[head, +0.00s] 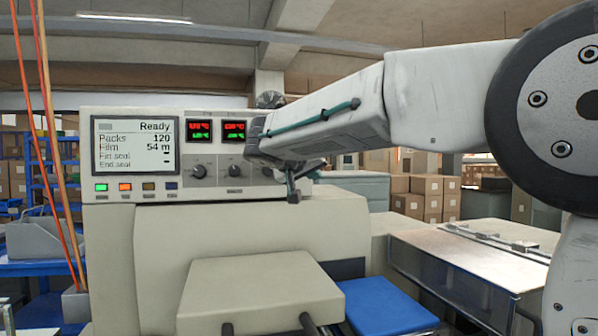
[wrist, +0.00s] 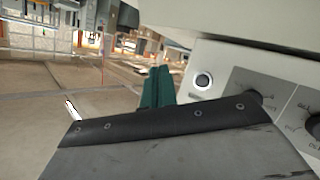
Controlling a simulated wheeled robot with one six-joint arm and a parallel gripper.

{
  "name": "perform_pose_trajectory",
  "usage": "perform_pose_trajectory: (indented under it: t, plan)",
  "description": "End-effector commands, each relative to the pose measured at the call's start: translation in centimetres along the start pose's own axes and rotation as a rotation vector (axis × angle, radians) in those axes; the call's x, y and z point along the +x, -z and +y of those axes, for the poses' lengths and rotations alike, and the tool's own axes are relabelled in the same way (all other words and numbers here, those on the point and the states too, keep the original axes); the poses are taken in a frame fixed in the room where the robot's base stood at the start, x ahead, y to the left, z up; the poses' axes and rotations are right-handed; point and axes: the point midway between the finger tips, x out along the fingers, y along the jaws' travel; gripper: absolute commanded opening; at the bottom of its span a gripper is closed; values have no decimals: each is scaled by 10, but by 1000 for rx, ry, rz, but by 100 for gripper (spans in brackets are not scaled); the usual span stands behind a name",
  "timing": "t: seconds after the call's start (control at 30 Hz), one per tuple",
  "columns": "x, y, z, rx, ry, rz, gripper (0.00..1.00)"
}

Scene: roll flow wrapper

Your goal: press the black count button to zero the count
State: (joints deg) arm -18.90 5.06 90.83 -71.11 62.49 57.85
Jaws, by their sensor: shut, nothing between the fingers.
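The machine's control panel (head: 150,185) has a screen (head: 134,145) that reads Ready, Packs 120 and Film 54 m. I cannot make out a clearly black count button in the head view; my arm covers the panel's right end. My gripper (head: 293,190) is shut and empty in front of the panel's right end. Its teal fingers also show in the wrist view (wrist: 158,88), apart from that button.
Several small coloured buttons, one green (head: 101,187), line up below the screen. Dark knobs (head: 198,171) sit under two red and green displays (head: 199,131). A beige cover (head: 260,290) and a blue surface (head: 385,306) lie below. A metal conveyor table (head: 470,255) stands right.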

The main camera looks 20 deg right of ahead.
Motion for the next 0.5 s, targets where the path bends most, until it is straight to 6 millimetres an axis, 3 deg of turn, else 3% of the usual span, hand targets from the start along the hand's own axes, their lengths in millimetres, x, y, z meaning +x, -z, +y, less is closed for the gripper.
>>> perform_pose_trajectory:
  t: [0.13,0.5]
  plan:
    - [0,14,-10,16,-7,41,0]
    - [2,16,-11,16,-7,42,0]
